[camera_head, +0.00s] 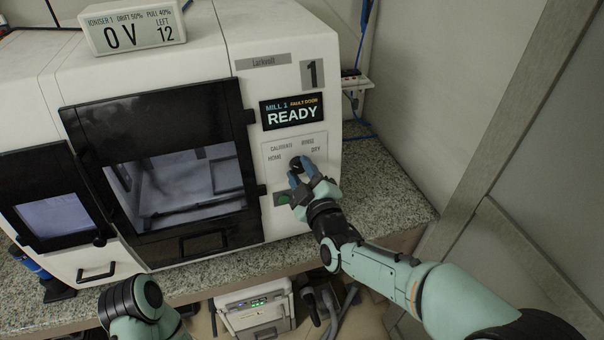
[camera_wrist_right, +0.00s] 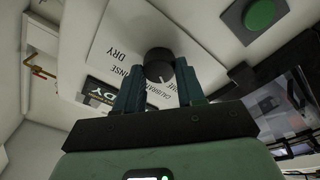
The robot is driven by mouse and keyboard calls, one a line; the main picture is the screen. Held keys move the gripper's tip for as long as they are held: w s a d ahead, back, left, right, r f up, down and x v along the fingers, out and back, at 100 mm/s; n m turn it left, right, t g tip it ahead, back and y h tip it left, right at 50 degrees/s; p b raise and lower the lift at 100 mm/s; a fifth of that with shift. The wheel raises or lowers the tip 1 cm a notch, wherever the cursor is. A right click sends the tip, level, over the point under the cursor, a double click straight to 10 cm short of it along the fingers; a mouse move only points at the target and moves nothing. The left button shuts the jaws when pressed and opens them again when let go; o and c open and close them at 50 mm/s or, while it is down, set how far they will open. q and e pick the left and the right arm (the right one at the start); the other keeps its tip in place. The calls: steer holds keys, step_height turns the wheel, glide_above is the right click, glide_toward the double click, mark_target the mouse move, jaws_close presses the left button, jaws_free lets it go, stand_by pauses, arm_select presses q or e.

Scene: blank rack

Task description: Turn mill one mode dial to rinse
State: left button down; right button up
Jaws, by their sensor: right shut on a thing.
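Mill one (camera_head: 285,60) is a white machine marked 1, with its screen (camera_head: 292,113) reading READY. Its mode dial (camera_head: 296,162) is a black knob on a panel (camera_head: 318,143) lettered HOME, CALIBRATE, RINSE and DRY. My right gripper (camera_head: 301,170) is at the dial, its blue fingers shut on it. In the right wrist view the dial (camera_wrist_right: 158,62) sits between the two fingertips (camera_wrist_right: 158,76). A pale mark shows on the knob, but I cannot tell for certain which word it points to. My left gripper is out of view; only part of that arm shows at the bottom.
A green button (camera_head: 283,199) is just below the dial; it also shows in the right wrist view (camera_wrist_right: 259,14). The mill's black-framed door (camera_head: 160,110) is left of the panel. The granite counter (camera_head: 385,195) is clear on the right, beside the wall.

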steer(key=m+b, duration=0.2)
steer(key=m, duration=0.1)
steer(key=shift+f+m+h, duration=0.1)
steer(key=shift+m+h, duration=0.2)
steer(key=m+b, duration=0.1)
steer(key=m, duration=0.2)
steer(key=shift+h, duration=0.3)
steer(key=m+h, duration=0.1)
steer(key=m, duration=0.4)
steer(key=shift+r+b, duration=0.2)
steer(key=shift+b, duration=0.1)
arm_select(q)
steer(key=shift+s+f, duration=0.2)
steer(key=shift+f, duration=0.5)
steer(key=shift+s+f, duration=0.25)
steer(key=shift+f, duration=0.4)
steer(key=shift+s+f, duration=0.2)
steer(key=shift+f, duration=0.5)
arm_select(e)
steer(key=shift+m+h, duration=0.5)
steer(key=shift+m, duration=2.1)
steer(key=o, duration=1)
steer(key=shift+o, duration=0.2)
steer(key=shift+s, duration=0.1)
